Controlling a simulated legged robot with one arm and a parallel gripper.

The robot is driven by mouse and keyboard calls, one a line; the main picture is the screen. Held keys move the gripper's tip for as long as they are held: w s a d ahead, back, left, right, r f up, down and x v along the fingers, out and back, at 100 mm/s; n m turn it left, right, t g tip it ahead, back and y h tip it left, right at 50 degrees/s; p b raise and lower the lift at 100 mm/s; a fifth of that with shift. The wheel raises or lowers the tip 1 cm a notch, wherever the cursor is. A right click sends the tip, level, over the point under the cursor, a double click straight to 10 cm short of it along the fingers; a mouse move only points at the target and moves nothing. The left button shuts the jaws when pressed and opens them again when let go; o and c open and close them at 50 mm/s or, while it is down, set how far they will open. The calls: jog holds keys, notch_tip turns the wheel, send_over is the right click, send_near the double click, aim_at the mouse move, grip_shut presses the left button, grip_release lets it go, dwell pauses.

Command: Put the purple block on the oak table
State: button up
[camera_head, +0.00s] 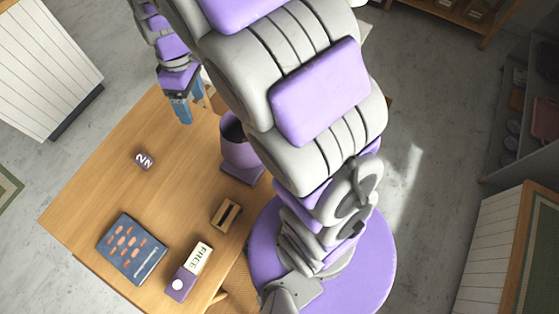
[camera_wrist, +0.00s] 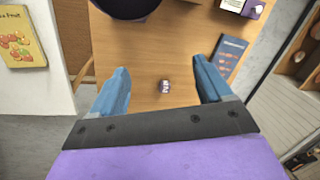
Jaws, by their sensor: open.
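The small purple block (camera_head: 145,160) with white markings lies on the oak table (camera_head: 95,195), in the open area left of centre. My gripper (camera_head: 181,112) is open and empty, up and to the right of the block in the head view. In the wrist view the block (camera_wrist: 165,87) shows between the two blue fingers of my gripper (camera_wrist: 160,68), lying below them on the bare wood of the table (camera_wrist: 150,45). The fingers appear apart from it. Their exact height above the table is hard to tell.
A white slatted cabinet (camera_head: 45,65) stands upper left. Bare wood surrounds the block.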

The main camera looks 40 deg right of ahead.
jog(key=s+d+r+m, duration=0.1)
jog(key=s+d+m, duration=0.1)
jog(key=s, duration=0.6)
jog(key=s+d+r+m, duration=0.1)
jog(key=s+m, duration=0.3)
jog(key=s, duration=0.5)
jog(key=s+d+r+m+h, duration=0.1)
jog(key=s+d+m, duration=0.2)
jog(key=s, duration=0.6)
jog(key=shift+d, duration=0.4)
